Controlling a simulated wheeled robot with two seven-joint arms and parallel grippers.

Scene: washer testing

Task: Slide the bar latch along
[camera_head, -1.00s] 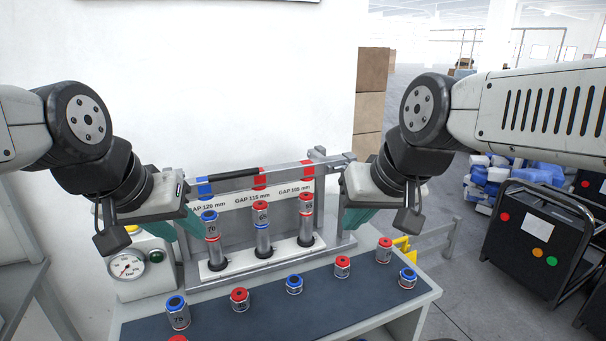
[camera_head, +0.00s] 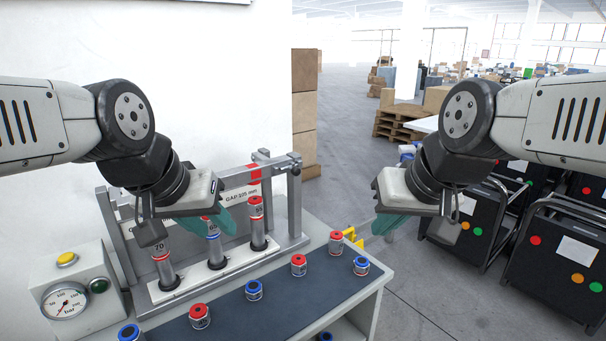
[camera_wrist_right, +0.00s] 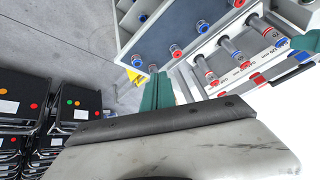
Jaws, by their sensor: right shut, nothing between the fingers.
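The bar latch (camera_head: 273,168) is a grey horizontal bar across the top of a metal frame (camera_head: 294,205). Its left part is hidden behind my left gripper in the head view. It also shows in the right wrist view (camera_wrist_right: 281,69), with red and blue marks along it. My left gripper (camera_head: 226,219) has teal fingers, in front of the bar and the numbered cylinders; whether it touches anything or is open is hidden. My right gripper (camera_head: 388,225) is shut and empty, well to the right of the frame. Its teal fingers also show in the right wrist view (camera_wrist_right: 158,92).
Three upright cylinders, one of them the right cylinder (camera_head: 257,224), stand on a white base under the bar. Several small red- and blue-topped cylinders stand on a dark mat (camera_head: 275,309). A gauge box (camera_head: 77,296) is at left. Black carts (camera_head: 553,248) stand at right.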

